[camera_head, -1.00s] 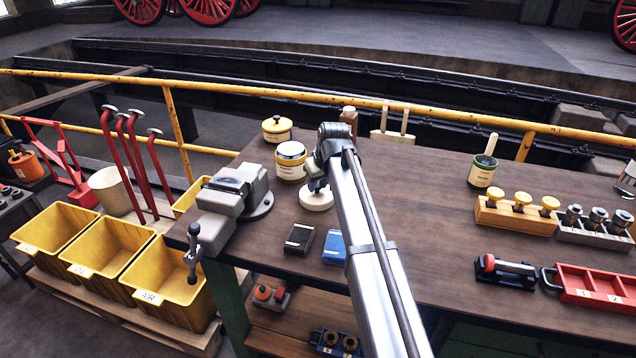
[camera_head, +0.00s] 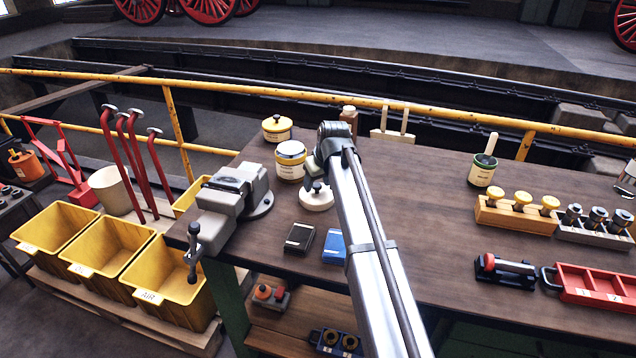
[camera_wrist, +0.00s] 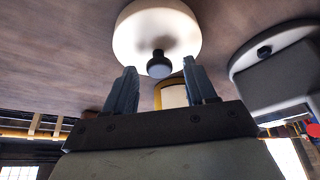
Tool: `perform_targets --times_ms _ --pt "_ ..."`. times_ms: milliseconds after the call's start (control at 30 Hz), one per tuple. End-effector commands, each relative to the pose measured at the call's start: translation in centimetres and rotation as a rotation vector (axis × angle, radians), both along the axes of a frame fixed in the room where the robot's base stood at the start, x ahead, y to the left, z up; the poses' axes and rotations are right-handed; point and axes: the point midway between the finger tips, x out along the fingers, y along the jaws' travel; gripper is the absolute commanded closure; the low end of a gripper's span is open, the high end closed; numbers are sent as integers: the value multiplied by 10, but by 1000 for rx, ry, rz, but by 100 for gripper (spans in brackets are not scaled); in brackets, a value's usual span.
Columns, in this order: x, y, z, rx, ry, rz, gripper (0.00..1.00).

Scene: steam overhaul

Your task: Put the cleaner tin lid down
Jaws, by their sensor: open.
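The cleaner tin lid (camera_head: 316,199), a cream disc with a black knob, lies flat on the bench right of the vise. It also shows in the wrist view (camera_wrist: 157,28), with its knob pointing at my gripper. My gripper (camera_wrist: 160,78) is open and empty. Its two fingers stand apart, with the knob just beyond the tips and clear of them. In the head view my arm hides most of the fingers.
A grey vise (camera_head: 236,190) stands at left, and a yellow-lidded tin (camera_head: 277,129) behind. A black box (camera_head: 299,239) and a blue box (camera_head: 333,247) lie in front of the lid.

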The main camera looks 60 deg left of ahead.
Motion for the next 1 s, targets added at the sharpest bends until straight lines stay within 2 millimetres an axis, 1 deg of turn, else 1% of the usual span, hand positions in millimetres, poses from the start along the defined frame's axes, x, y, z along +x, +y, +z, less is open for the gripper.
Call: perform_targets --times_ms 167,400,600,700,800,1000 --pt "0 -10 22 2 -1 0 44" --pt "0 -27 64 2 -1 0 44" --pt "0 -38 92 1 0 0 44" --pt "0 -42 101 1 0 0 44" --pt "0 -44 107 1 0 0 44" --pt "0 -46 109 0 0 0 44"
